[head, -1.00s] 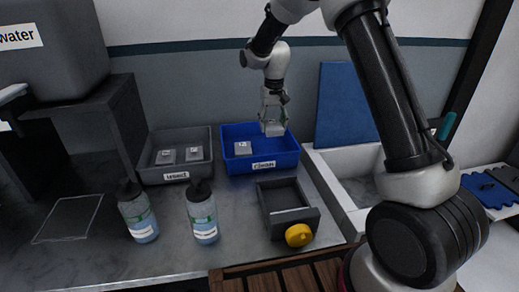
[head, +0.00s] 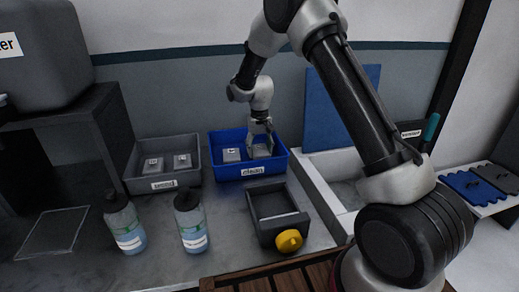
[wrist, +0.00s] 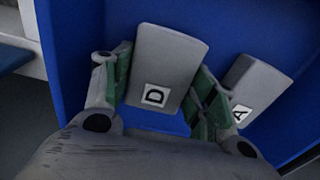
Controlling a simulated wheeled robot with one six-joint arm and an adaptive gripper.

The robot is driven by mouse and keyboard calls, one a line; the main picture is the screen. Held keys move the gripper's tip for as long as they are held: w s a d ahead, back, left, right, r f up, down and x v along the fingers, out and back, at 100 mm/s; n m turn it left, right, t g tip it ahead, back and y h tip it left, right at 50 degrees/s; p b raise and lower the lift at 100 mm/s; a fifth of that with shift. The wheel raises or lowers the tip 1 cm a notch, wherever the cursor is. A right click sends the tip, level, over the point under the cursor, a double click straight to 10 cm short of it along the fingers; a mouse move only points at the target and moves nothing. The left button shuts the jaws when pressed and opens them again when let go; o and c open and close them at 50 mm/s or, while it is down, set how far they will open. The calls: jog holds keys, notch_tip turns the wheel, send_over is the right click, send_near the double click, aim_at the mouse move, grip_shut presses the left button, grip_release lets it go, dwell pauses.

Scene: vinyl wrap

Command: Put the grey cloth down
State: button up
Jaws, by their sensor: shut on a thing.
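My gripper (head: 262,143) is down inside the blue bin labelled "clean" (head: 252,172). It is shut on a grey cloth block (head: 262,151) at the right side of the bin. In the wrist view the held grey cloth (wrist: 172,60) carries a white tag "D" and sits between the green finger pads of my gripper (wrist: 163,98). A second grey cloth (head: 231,155) lies to its left in the bin. In the wrist view this other cloth (wrist: 258,92) shows a tag "A", beside one finger. Whether the held cloth touches the bin floor is hard to tell.
A grey bin labelled "used" (head: 162,184) with two tagged cloths stands left. Two spray bottles (head: 124,222) (head: 190,222) stand in front. A sink (head: 320,190) lies right.

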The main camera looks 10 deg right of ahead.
aim_at(260, 149)
jog(key=shift+f, duration=0.1)
jog(key=o, duration=1)
jog(key=shift+c, duration=0.2)
notch_tip(260, 149, up, 12)
jog(key=s+d+r+t, duration=0.1)
jog(key=s+d+r, duration=0.5)
jog(key=s+r, duration=0.4)
jog(key=s+d+r+t, duration=0.1)
jog(key=s+d+r, duration=0.25)
jog(key=s, duration=0.55)
jog(key=s+d+r+t, duration=0.1)
jog(key=s+d+r, duration=0.2)
jog(key=s+r, duration=0.35)
jog(key=s+d+f+t, duration=0.1)
jog(key=s+d+f, duration=0.1)
jog(key=s, duration=1.2)
jog(key=shift+d+f, duration=0.2)
jog(key=shift+f, duration=0.7)
